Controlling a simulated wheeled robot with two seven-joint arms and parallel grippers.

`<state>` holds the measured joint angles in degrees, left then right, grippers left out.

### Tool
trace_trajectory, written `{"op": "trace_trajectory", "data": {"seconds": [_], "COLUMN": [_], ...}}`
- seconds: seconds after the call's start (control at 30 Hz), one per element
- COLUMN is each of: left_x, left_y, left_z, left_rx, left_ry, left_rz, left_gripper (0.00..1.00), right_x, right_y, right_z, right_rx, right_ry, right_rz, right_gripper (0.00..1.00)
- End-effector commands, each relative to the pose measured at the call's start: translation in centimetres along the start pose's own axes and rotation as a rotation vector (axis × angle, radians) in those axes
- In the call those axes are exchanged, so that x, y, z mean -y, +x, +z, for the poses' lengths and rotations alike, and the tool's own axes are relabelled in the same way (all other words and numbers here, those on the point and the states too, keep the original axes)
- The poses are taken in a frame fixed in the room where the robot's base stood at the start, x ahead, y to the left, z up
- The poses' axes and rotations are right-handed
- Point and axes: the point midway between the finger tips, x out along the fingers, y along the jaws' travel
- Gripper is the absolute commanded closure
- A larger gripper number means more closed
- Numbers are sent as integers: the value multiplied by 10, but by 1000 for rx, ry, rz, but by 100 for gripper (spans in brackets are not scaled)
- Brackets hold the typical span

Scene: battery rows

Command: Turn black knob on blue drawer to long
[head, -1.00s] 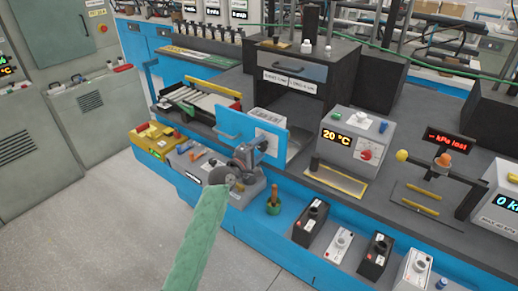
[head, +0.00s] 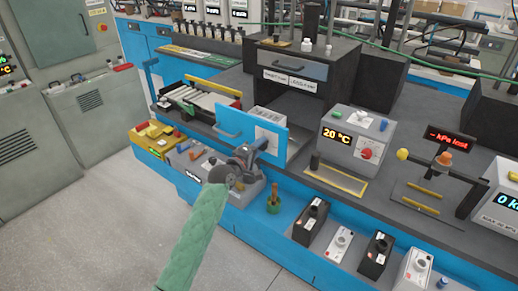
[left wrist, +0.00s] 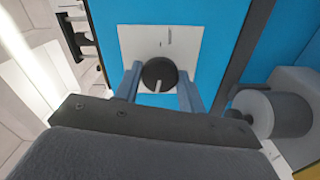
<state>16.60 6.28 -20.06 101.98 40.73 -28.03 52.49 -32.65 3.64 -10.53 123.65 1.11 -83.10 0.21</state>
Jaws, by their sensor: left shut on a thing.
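A white plate (head: 268,137) is fixed on the drawer's right part. In the left wrist view, the black round knob (left wrist: 158,75) sits on that white plate, with a white pointer line toward the bottom of the picture. My left gripper (left wrist: 158,88) is shut on the knob, one finger on each side. In the head view my left gripper (head: 262,146) is at the plate and hides the knob. The plate's markings are too small to read.
A grey box (head: 352,140) reading 20 °C stands right of the drawer. Below the drawer are a grey panel (head: 197,164) with small parts and a green cup (head: 273,206) holding a brown-handled tool. Several black and white boxes line the lower shelf. The floor at left is clear.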

Motion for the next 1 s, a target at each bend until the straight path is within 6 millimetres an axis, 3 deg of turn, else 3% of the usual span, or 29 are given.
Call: {"op": "trace_trajectory", "data": {"seconds": [0.6, 1.0], "left_x": [2, 2], "left_y": [0, 0], "left_z": [0, 1], "left_rx": [1, 2], "left_ry": [564, 785], "left_rz": [-2, -2], "left_gripper": [83, 83], "right_x": [6, 5], "right_y": [-42, -53], "right_z": [-2, -3], "right_rx": [-6, -12], "right_ry": [5, 3], "right_rz": [-10, -8], "right_gripper": [64, 64]}}
